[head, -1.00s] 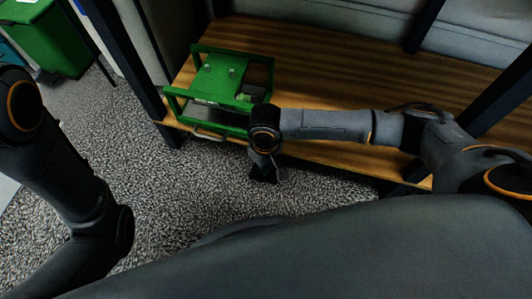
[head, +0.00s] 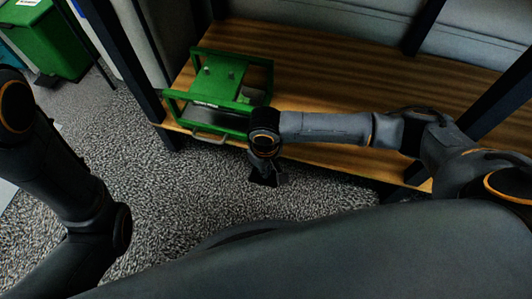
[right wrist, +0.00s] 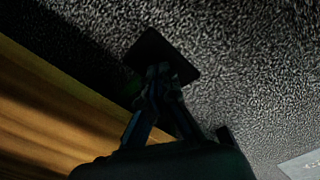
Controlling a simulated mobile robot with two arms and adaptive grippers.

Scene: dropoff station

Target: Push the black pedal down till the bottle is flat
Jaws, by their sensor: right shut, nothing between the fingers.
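The green press (head: 222,77), a frame with a plate on top, stands at the left end of a wooden shelf. I cannot make out a bottle in it. In the right wrist view the black pedal (right wrist: 163,52) is a flat dark square plate over the speckled floor. My right gripper (right wrist: 162,72) is shut and empty, with its fingertips at the pedal's near edge; they look to be on it, but contact is hard to tell. In the head view this gripper (head: 266,170) points down in front of the shelf. My left arm is at the left; its gripper is out of view.
The wooden shelf (head: 300,65) has dark posts (head: 125,60) and is bare to the right of the press. A green bin (head: 48,42) stands at the far left. The carpet (head: 190,200) in front is clear.

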